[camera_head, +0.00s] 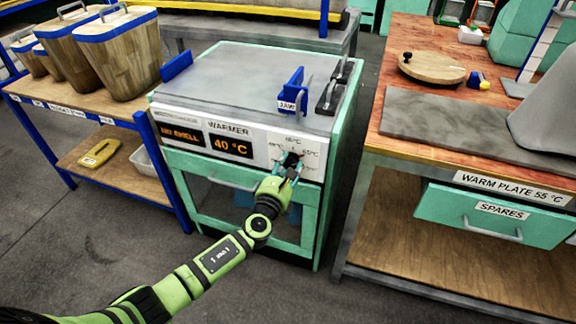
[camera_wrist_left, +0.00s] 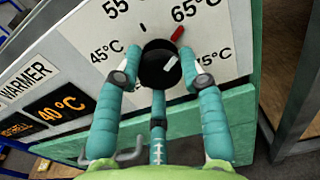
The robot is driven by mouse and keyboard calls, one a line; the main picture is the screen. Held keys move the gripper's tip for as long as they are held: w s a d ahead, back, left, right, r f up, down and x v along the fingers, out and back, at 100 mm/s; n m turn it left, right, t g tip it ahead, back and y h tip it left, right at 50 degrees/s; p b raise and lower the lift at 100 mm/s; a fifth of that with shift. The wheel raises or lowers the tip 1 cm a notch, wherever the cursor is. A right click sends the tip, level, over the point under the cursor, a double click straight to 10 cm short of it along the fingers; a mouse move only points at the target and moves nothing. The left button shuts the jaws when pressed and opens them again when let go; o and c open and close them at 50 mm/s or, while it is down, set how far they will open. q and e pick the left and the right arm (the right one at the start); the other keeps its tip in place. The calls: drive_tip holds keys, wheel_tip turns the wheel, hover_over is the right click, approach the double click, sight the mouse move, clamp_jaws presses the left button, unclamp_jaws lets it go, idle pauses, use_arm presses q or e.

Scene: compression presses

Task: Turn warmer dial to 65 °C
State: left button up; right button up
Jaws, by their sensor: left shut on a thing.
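The warmer (camera_head: 215,168) is a mint-green cabinet with a white front panel. Its orange display (camera_head: 231,146) reads 40 °C, and the display shows in the left wrist view (camera_wrist_left: 60,108) too. The warmer dial (camera_wrist_left: 158,62) is a round black knob with a white mark. Around it are labels for 45, 55, 65 and 75 °C. A red mark (camera_wrist_left: 178,34) lies at its upper right, towards 65 °C. My left gripper (camera_head: 287,169) is shut on the dial, with a teal finger on either side in the left wrist view. My right gripper is not in view.
A second display (camera_head: 182,134) reads "NO SHELL". A blue holder (camera_head: 293,93) and dark handles stand on the warmer's top. A workbench (camera_head: 440,165) stands at the right, and a cart with wooden buckets (camera_head: 118,55) at the left. Grey floor is clear in front.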

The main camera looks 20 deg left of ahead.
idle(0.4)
use_arm(q)
drive_tip(key=o, duration=1.2)
drive_tip(key=shift+c, duration=0.2)
drive_tip(key=s, duration=1.2)
drive_tip(key=shift+a, duration=0.2)
drive_tip(key=shift+f, duration=0.1)
